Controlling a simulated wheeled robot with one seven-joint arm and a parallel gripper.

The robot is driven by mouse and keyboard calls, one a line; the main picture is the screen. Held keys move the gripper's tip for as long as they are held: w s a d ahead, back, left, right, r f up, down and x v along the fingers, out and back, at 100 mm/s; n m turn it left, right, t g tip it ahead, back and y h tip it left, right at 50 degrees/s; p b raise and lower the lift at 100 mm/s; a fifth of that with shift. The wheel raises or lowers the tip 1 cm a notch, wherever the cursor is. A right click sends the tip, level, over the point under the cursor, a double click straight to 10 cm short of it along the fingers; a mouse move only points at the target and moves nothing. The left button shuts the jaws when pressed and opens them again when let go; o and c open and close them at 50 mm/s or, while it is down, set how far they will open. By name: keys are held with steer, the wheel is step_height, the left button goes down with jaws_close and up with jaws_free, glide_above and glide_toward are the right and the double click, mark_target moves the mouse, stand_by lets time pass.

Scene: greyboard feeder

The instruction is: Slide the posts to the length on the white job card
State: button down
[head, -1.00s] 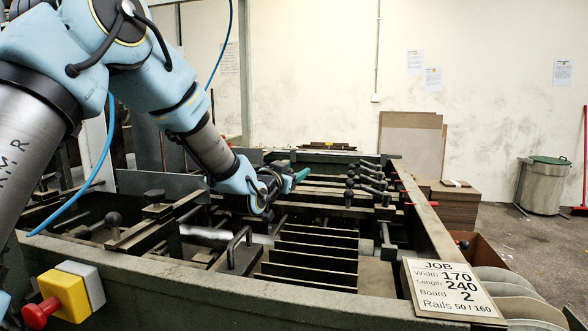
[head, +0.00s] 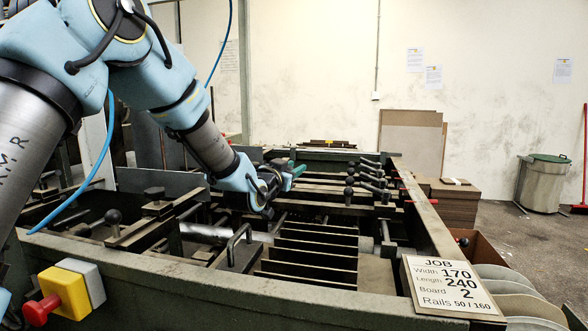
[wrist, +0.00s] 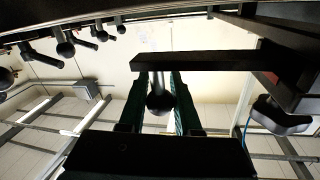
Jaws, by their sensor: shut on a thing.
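The white job card (head: 450,285) lies on the machine's near right corner and reads Width 170, Length 240, Board 2, Rails 50 / 160. My gripper (head: 294,174) is over the middle of the machine bed in the head view. In the wrist view, its two green fingers (wrist: 166,104) are shut on a black ball knob (wrist: 160,103). What the knob is fixed to is mostly hidden behind my gripper. Which parts are the posts, and any length scale, I cannot tell.
Several black ball-ended levers (head: 371,181) stand along the right side of the bed. Thin upright plates (head: 315,245) stand in front of my gripper. A red button on a yellow box (head: 66,293) sits at the front left.

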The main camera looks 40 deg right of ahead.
stand_by(0.9)
steer(key=shift+s+d+b, duration=0.5)
steer(key=shift+s+b, duration=0.35)
steer(key=shift+b, duration=0.15)
steer(key=c, duration=0.6)
jaws_free()
steer(key=shift+a, duration=0.1)
steer(key=b+v, duration=0.2)
steer(key=v, duration=0.5)
steer(key=shift+a, duration=0.15)
